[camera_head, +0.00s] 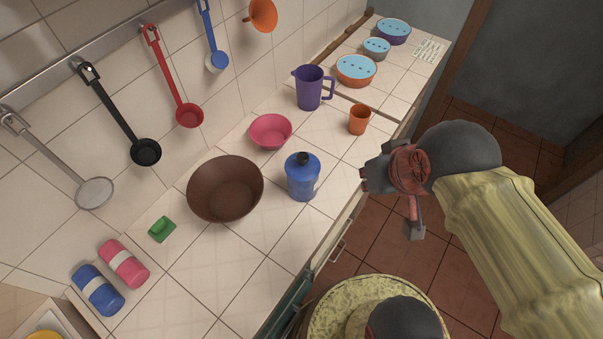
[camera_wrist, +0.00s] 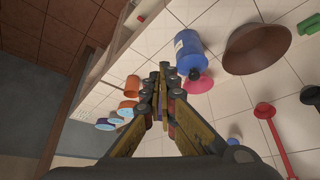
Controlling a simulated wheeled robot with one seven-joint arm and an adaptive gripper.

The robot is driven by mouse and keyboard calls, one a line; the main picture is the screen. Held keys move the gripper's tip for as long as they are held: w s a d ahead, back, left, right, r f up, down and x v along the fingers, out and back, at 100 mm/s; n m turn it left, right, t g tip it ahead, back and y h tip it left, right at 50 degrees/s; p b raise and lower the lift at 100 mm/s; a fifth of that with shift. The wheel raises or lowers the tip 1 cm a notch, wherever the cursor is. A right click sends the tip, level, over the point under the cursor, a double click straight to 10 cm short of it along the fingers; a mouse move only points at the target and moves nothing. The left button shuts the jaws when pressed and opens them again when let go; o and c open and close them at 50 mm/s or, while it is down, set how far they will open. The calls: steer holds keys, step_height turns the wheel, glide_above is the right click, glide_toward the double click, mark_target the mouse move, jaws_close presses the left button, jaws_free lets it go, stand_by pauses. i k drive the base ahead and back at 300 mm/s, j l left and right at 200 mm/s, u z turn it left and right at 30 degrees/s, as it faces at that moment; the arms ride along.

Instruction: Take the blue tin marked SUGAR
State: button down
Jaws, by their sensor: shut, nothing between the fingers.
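A blue tin (camera_head: 302,182) with a black knob on its lid stands upright on the tiled counter, between the brown bowl and the counter's front edge. It also shows in the wrist view (camera_wrist: 190,46), just beyond and right of my fingertips. I cannot read any marking on it. A second blue cylinder (camera_head: 97,290) with a pale band lies at the lower left; its writing cannot be read either. My gripper (camera_head: 371,174) is right of the upright tin, apart from it, by the counter's front edge. In the wrist view its fingers (camera_wrist: 160,76) are shut and empty.
A brown bowl (camera_head: 226,188) stands close left of the tin, with a pink bowl (camera_head: 270,131) behind it. A purple jug (camera_head: 310,88) and orange cup (camera_head: 359,119) stand farther up the counter. Utensils hang on the wall. The front counter below the tin is clear.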

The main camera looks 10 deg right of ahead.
mark_target(300, 191)
steer(key=l+u, duration=0.15)
steer(key=l, duration=0.2)
steer(key=k+l+u, duration=0.1)
steer(key=l, duration=0.3)
steer(key=k+l+u, duration=0.15)
steer(key=l, duration=0.2)
steer(key=l+u, duration=0.3)
steer(key=l, duration=0.15)
steer(key=k+l+u, duration=0.1)
steer(key=l+u, duration=0.15)
steer(key=l, duration=0.15)
